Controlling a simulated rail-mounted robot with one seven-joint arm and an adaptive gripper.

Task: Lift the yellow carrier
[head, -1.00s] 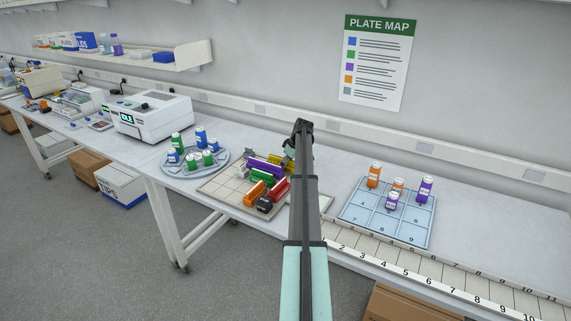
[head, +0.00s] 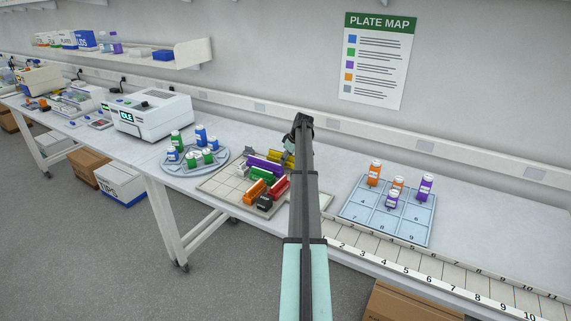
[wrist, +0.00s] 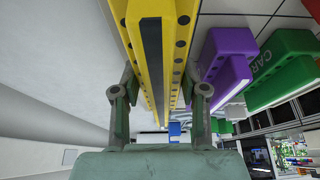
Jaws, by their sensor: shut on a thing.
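The yellow carrier (wrist: 150,50) is a long bar with a dark stripe and a row of holes, running between the two fingers of my gripper (wrist: 162,95) in the wrist view. The fingers are shut on its sides. In the head view, part of the yellow carrier (head: 288,158) shows left of my arm, behind the purple carrier (head: 264,166). My arm hides most of my gripper and the rest of the carrier there. It appears raised, but its gap above the board cannot be measured.
Green, orange, red and dark carriers crowd the beige gridded board (head: 225,184). The purple carrier stands close beside the yellow one. A round rack (head: 222,165) of bottles is on the left. A blue numbered tray (head: 370,213) with several bottles is on the right. The bench behind is clear.

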